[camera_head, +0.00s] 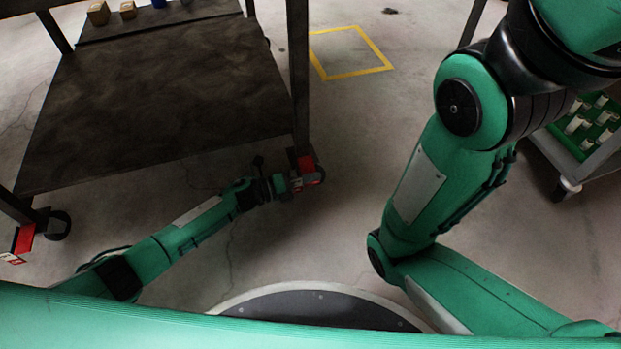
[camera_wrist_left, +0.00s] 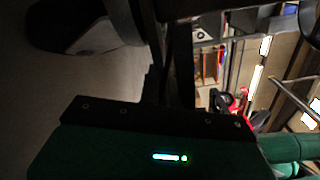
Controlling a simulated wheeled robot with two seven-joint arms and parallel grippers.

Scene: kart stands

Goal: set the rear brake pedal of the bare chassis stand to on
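The dark stand (camera_head: 160,100) with a bare flat shelf fills the upper left of the head view. A red brake pedal (camera_head: 307,166) shows low by its near right leg. Another red pedal (camera_head: 24,239) sits beside a black caster at its near left leg. I cannot tell which pedal is the rear one, nor read their settings. My left gripper (camera_head: 300,183) is at the right-hand pedal, overlapping it in the picture; contact and finger opening cannot be made out. In the left wrist view a dark rounded part, perhaps a caster, shows at upper left. My right gripper is out of view.
A yellow floor square (camera_head: 350,52) lies behind. A grey cart (camera_head: 600,150) with a green tray stands at the right. The floor between stand and cart is mostly clear, with my right arm above it.

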